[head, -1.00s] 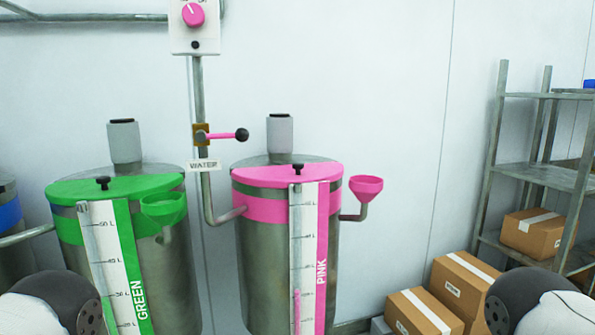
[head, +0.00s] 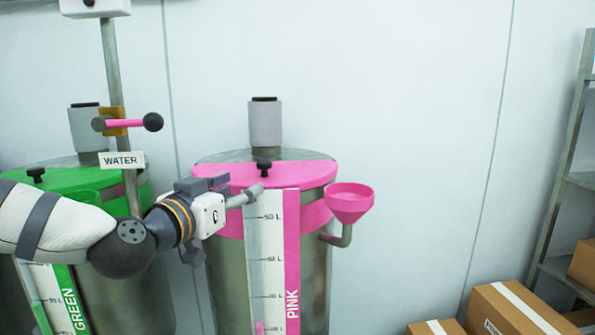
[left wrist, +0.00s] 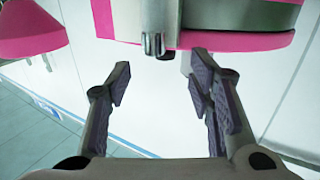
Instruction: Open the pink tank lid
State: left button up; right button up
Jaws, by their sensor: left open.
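The pink tank (head: 318,265) stands in the middle of the head view. Its pink lid (head: 222,177) lies flat and closed on top, with a black knob (head: 263,168) near the front edge. My left gripper (head: 243,196) is in front of the tank's upper part, just below and left of the knob. In the left wrist view my left gripper (left wrist: 160,80) is open, with its fingers spread and nothing between them. Pink tank parts (left wrist: 235,40) show just beyond the fingertips there, with a small metallic piece (left wrist: 152,45) near the gap. Whether the fingers touch anything is unclear.
A pink funnel (head: 348,202) juts from the tank's right side. The green tank (head: 140,295) stands left, partly behind my left arm. A water pipe (head: 112,65) with a pink-handled valve (head: 125,123) rises between the tanks. Boxes (head: 510,310) and a shelf (head: 565,210) are at right.

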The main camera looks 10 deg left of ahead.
aim_at(260, 165)
pick_arm(q)
jog(key=x, duration=0.3)
jog(key=r+b+x, duration=0.1)
jog(key=x, duration=0.3)
jog(key=a+b+x, duration=0.1)
jog(key=x, duration=0.3)
jog(key=shift+w+r, duration=0.25)
jog(key=shift+r, duration=0.1)
jog(key=shift+w+d+r, duration=0.1)
jog(key=shift+w+d, duration=0.05)
jog(key=shift+w, duration=0.1)
pick_arm(e)
jog(key=s+f+g, duration=0.1)
jog(key=s+f, duration=0.1)
jog(key=shift+s+f, duration=0.25)
jog(key=shift+s, duration=0.1)
pick_arm(q)
jog(key=shift+c, duration=0.6)
grip_shut()
